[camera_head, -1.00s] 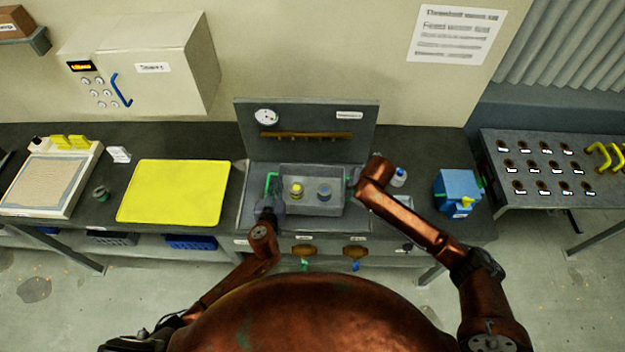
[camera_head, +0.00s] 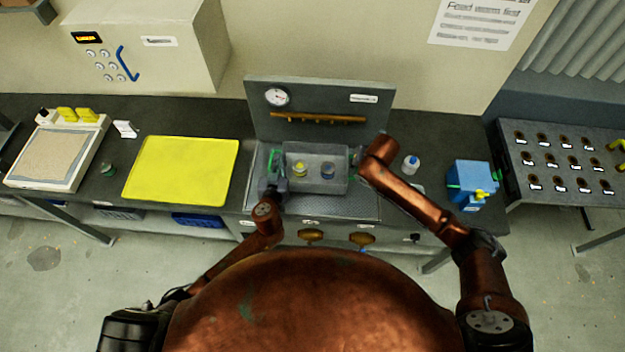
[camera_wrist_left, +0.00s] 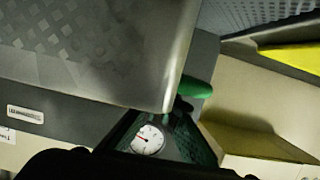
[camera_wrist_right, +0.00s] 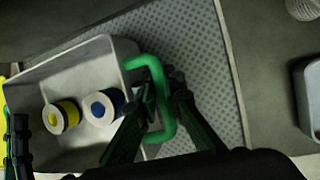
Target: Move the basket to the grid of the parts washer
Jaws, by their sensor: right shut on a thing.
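The basket (camera_head: 318,187) is a grey box with green end handles, above or on the grid (camera_head: 340,207) of the parts washer (camera_head: 315,135); I cannot tell if it touches. It holds a yellow-banded part (camera_wrist_right: 62,116) and a blue-banded part (camera_wrist_right: 104,107). My right gripper (camera_wrist_right: 158,100) is shut on the basket's right handle (camera_wrist_right: 150,62). My left gripper (camera_head: 273,180) is at the left end, by the left handle (camera_wrist_left: 195,87). Its fingertips are dark and partly hidden, so its grip is unclear.
The washer's back panel with a gauge (camera_head: 277,97) stands behind the basket. A yellow mat (camera_head: 182,170) lies left on the dark bench. A small bottle (camera_head: 410,165) and a blue box (camera_head: 470,183) stand to the right.

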